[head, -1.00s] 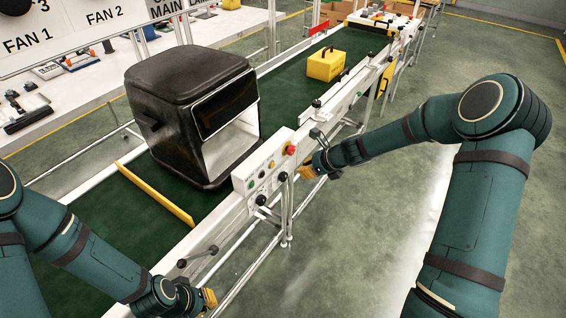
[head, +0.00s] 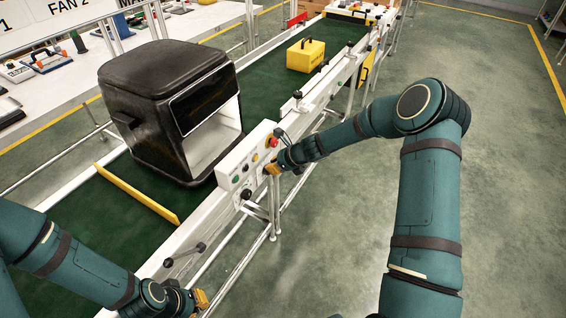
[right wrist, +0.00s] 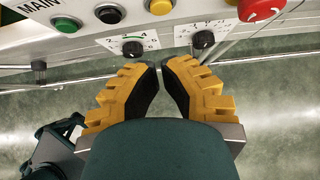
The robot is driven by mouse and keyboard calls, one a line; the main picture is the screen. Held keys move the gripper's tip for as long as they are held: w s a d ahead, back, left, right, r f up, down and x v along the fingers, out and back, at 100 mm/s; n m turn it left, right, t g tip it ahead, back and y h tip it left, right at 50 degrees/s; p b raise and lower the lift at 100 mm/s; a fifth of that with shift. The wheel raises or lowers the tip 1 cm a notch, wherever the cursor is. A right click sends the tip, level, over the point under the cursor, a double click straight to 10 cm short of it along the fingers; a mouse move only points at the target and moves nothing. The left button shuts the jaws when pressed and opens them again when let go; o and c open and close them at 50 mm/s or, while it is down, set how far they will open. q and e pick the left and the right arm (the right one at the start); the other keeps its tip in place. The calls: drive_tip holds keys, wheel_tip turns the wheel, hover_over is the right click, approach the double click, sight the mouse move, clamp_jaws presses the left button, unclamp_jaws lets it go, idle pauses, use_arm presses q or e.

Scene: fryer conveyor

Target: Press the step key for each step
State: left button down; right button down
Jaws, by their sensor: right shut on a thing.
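The white control panel (head: 230,172) stands on the near rail of the conveyor. It has a row of buttons and a red mushroom button (head: 272,142). In the right wrist view it shows a green button (right wrist: 64,25), a black button (right wrist: 110,13), a yellowish button (right wrist: 160,6) and two black dial knobs (right wrist: 132,47). My right gripper (head: 272,169) is at the panel's right end, below the red button. In the right wrist view its yellow fingers (right wrist: 160,70) are drawn together; what they hold is not visible. My left gripper (head: 202,299) is low by the conveyor's near side, its jaw state unclear.
A black fryer-like machine (head: 165,110) stands on the green belt (head: 90,215), behind a yellow bar (head: 137,195). A yellow box (head: 305,55) sits farther along the belt. A bench with devices (head: 45,62) is at back left. The floor at right is clear.

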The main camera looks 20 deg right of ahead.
sight(254, 166)
drive_tip(key=shift+w+a+f, duration=0.25)
drive_tip(key=shift+w+a, duration=0.5)
drive_tip(key=shift+w, duration=0.2)
drive_tip(key=shift+w+a+f, duration=0.25)
drive_tip(key=shift+w+a, duration=0.5)
drive_tip(key=shift+w, duration=0.2)
use_arm(q)
drive_tip(key=shift+r, duration=0.1)
